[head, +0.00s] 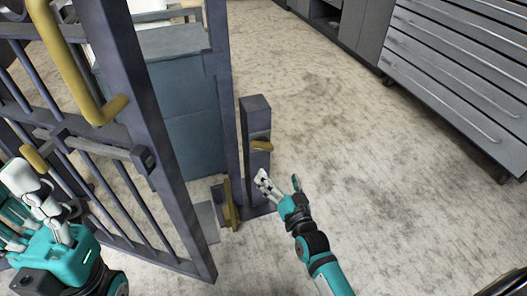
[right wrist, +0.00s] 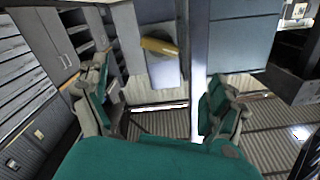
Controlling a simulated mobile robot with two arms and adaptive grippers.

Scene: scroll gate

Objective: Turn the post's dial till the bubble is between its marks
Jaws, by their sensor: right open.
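The short dark post (head: 256,112) stands near the middle of the head view, just right of the gate's frame. A yellow lever-like dial (head: 262,145) sticks out from its face; it also shows in the right wrist view (right wrist: 160,47). I cannot make out the bubble or its marks. My right gripper (head: 281,182) is open and empty, in front of and below the dial, apart from it. In the right wrist view its fingers (right wrist: 160,98) are spread wide, with the dial beyond them. My left gripper (head: 30,185) is at the lower left by the gate; its finger opening is unclear.
The barred gate (head: 128,85) with a yellow handle (head: 75,60) fills the left. A yellow upright piece (head: 230,205) stands at the post's foot. A blue-grey cabinet (head: 185,120) is behind the gate. Grey drawers (head: 460,65) stand upper right; the floor between is clear.

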